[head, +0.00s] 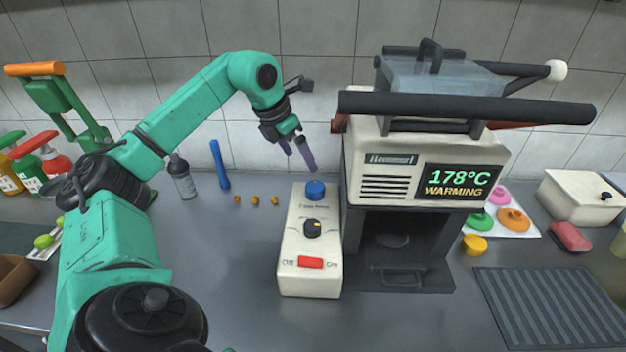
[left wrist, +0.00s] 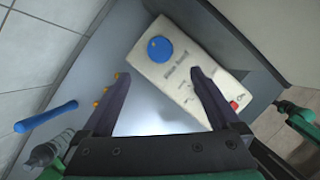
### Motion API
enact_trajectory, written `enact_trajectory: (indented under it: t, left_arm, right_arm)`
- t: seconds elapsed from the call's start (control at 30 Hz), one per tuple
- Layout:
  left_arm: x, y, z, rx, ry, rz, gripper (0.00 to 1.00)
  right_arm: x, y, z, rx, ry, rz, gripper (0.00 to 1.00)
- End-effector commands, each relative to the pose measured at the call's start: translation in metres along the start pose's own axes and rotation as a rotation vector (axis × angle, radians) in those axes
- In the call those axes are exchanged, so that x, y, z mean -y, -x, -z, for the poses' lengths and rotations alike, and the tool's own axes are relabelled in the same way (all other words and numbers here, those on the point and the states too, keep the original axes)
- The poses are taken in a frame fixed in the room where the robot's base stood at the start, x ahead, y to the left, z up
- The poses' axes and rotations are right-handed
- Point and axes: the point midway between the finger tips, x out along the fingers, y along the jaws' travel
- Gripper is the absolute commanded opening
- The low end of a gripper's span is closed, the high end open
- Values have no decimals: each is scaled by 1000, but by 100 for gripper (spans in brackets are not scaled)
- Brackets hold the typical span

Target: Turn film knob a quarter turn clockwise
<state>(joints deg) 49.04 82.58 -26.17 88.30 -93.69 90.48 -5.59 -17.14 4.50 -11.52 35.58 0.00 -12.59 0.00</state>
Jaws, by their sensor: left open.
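A white control box (head: 291,267) stands on the counter left of the press. It has a blue knob (head: 315,190) at the far end, a black knob (head: 312,229) with a yellow mark in the middle, and a red switch (head: 311,262) at the near end. The label is too small to tell which knob is the film knob. My left gripper (head: 299,155) is open and empty, above and behind the blue knob, apart from it. In the left wrist view the blue knob (left wrist: 159,49) lies beyond the open fingers (left wrist: 160,75); one finger hides the black knob.
The white press (head: 372,171), showing 178°C WARMING, stands close right of the box; its long black handle (head: 465,107) juts out above. Counter in front is clear.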

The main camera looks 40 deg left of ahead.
Motion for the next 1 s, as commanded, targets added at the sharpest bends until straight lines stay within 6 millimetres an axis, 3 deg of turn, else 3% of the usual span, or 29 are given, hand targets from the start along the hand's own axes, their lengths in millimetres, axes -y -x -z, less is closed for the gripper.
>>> enact_trajectory:
  t: [0.17,0.4,0.57,0.8,0.87,1.0]
  left_arm:
    - [0,-47,1,-4,1,3,96]
    - [1,-105,0,-2,2,3,96]
    - [0,-123,0,0,0,1,96]
    - [0,-126,0,0,0,0,96]
    - [0,-126,0,0,0,0,77]
    - [0,-125,0,0,0,0,24]
  right_arm:
    - [-4,3,-9,15,1,-6,0]
    - [-6,12,-3,7,1,-7,0]
    - [-4,13,-1,3,0,-5,0]
    - [2,12,1,1,-3,3,0]
    - [3,12,1,0,-3,4,0]
    - [2,12,1,0,-3,3,0]
